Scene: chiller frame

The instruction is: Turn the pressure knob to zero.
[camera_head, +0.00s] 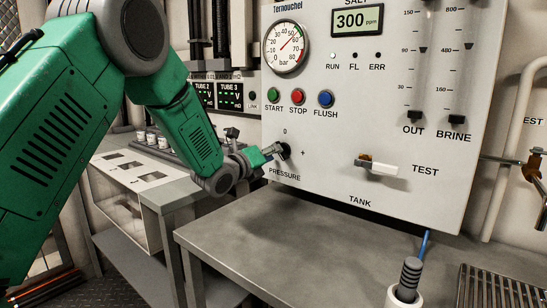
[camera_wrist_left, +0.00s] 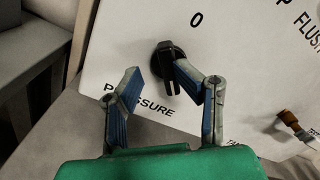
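The black pressure knob (camera_head: 285,151) sits on the white panel above the word PRESSURE, with a 0 mark above it and a plus sign to its right. In the left wrist view the knob (camera_wrist_left: 167,52) shows its grip bar pointing down, away from the 0. My left gripper (camera_head: 270,151) is at the knob, with its fingers apart. In the wrist view the gripper (camera_wrist_left: 157,72) has its right fingertip overlapping the knob and its left fingertip to the left of it; contact is unclear. The pressure gauge (camera_head: 287,46) needle points to the upper right. My right gripper is not in view.
START, STOP and FLUSH buttons (camera_head: 299,96) sit above the knob. A TEST lever (camera_head: 377,166) sticks out to its right. A grey table (camera_head: 300,240) below is mostly clear, with a ribbed grey handle in a white holder (camera_head: 404,295) at its front right.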

